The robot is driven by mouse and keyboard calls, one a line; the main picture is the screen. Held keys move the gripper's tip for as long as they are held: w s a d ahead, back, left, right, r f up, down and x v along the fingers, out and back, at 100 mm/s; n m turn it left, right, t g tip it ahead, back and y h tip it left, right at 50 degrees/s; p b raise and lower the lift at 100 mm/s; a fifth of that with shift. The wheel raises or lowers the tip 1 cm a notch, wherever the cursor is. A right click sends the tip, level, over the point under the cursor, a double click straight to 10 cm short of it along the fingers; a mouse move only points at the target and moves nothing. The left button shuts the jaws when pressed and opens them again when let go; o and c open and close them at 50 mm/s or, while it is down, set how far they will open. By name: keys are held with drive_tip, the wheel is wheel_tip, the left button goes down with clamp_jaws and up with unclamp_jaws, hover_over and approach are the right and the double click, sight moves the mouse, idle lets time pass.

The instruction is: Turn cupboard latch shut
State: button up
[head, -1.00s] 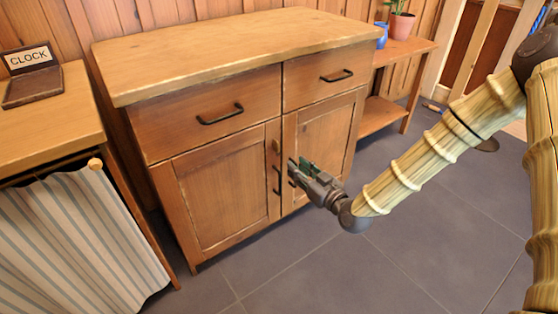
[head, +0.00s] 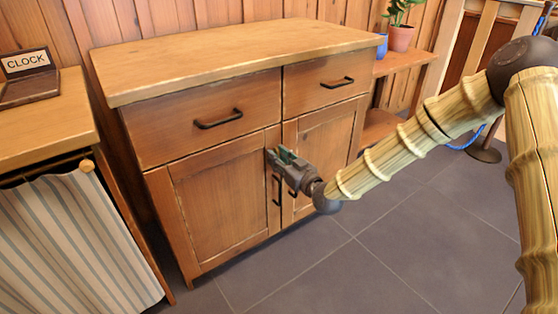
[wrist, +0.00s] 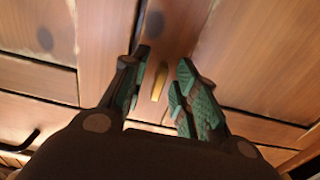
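The wooden cupboard (head: 215,195) stands ahead with two doors below two drawers. The latch (wrist: 159,82) is a small yellowish bar on the cupboard front. In the wrist view it lies lengthwise between my two fingers, with a gap on each side. My gripper (head: 279,156) is open at the top of the seam between the doors and hides the latch in the head view. In the wrist view the green-padded fingers of my gripper (wrist: 162,78) straddle the latch. I cannot tell whether either finger touches it.
Dark handles sit on the left drawer (head: 220,120), the right drawer (head: 338,83) and the doors (head: 276,190). A side shelf (head: 404,62) holds a potted plant. The floor in front is clear.

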drive_tip(key=shift+w+a, duration=0.1)
drive_tip(key=shift+w, duration=0.05)
clamp_jaws()
